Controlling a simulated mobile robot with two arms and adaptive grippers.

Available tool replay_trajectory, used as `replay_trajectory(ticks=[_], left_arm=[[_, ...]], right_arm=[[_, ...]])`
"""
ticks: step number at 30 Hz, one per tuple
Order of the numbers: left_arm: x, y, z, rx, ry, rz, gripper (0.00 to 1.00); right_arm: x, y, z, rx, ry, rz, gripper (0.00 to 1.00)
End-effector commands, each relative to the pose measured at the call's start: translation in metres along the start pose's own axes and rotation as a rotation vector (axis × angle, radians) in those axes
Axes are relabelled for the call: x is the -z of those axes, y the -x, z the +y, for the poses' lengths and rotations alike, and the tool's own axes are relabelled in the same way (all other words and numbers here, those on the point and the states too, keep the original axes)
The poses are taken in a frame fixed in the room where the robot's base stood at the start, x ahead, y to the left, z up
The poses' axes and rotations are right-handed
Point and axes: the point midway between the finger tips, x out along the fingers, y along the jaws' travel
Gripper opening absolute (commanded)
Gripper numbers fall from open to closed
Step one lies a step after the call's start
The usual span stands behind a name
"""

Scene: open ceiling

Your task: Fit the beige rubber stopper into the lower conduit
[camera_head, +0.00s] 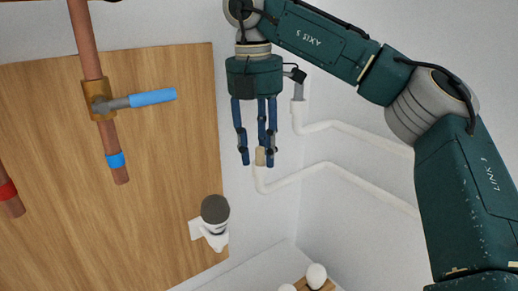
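The beige rubber stopper (260,155) is upright at the mouth of the lower conduit (262,182), a white pipe along the wall. Its lower end meets the pipe's open end; how deep it sits I cannot tell. My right gripper (257,158) points down with its blue fingers spread around the stopper. A clear gap shows between the left finger and the stopper; the right fingertip is close beside it, and contact there is unclear. My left gripper is not in view.
An upper white conduit (340,127) rises behind the gripper, with a grey cylinder (298,92) above its end. A wooden panel (60,110) carries copper pipes (87,45), a blue-handled valve (152,97) and a white fixture with a dark top (215,210). Pale round objects (316,274) lie below.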

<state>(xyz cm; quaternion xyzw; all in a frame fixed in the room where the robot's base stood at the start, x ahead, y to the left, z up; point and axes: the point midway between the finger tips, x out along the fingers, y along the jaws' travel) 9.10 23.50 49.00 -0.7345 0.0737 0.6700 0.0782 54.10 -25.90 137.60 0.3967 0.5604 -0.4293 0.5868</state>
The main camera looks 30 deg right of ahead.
Motion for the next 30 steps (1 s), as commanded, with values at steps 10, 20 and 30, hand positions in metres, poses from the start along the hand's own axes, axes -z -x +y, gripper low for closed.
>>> replay_trajectory(ticks=[10, 20, 30], left_arm=[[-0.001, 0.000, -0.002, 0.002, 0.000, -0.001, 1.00], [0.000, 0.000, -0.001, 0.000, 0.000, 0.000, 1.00], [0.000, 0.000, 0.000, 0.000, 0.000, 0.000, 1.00]], right_arm=[[0.000, 0.003, 0.000, -0.001, 0.000, -0.001, 0.36], [0.000, 0.058, 0.001, -0.005, -0.004, -0.006, 0.36], [0.000, 0.103, 0.000, 0.005, -0.002, -0.001, 0.36]])
